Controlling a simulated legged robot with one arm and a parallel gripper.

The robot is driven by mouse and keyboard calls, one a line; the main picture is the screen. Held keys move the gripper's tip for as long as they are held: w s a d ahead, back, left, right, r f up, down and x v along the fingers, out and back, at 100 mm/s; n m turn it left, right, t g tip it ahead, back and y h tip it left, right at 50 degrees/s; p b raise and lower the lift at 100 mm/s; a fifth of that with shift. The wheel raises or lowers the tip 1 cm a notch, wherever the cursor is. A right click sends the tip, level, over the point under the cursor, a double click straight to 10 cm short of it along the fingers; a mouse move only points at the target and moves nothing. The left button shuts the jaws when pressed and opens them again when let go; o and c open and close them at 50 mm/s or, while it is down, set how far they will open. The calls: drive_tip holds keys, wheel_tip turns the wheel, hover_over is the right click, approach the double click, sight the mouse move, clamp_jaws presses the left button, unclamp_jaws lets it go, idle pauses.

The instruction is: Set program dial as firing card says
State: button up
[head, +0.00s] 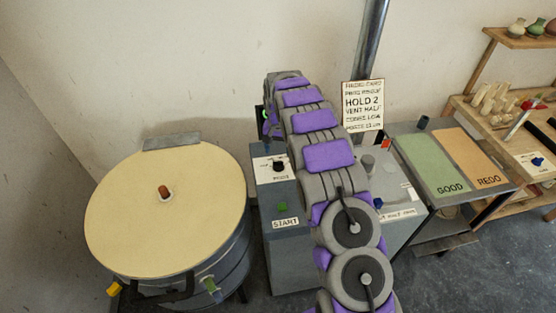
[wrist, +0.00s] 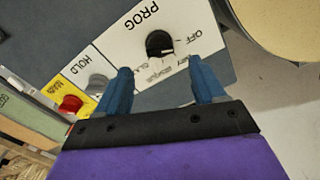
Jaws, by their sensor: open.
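The program dial (wrist: 159,44) is a round black knob on a white plate marked PROG, with OFF printed beside it and smaller marks too blurred to read. It also shows in the head view (head: 278,166) on the grey control box. My gripper (wrist: 163,84) has two blue fingers spread apart, empty. In the wrist view the dial appears just beyond the gap between the fingertips; I see no contact. In the head view my arm hides most of my gripper. The firing card (head: 362,103) on the wall reads HOLD 2 and VENT HALF; its top lines are hard to read.
A grey HOLD knob (wrist: 97,83) and a red button (wrist: 71,103) on yellow sit beside the dial plate. A green START button (head: 282,207) is on the box front. A round kiln (head: 130,220) stands left. A green GOOD mat (head: 430,160) lies right.

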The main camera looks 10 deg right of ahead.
sight(279, 164)
wheel_tip(279, 164, down, 6)
drive_tip(key=shift+f, duration=0.2)
drive_tip(key=shift+c, duration=0.5)
drive_tip(key=c, duration=1)
drive_tip(key=shift+o, duration=0.2)
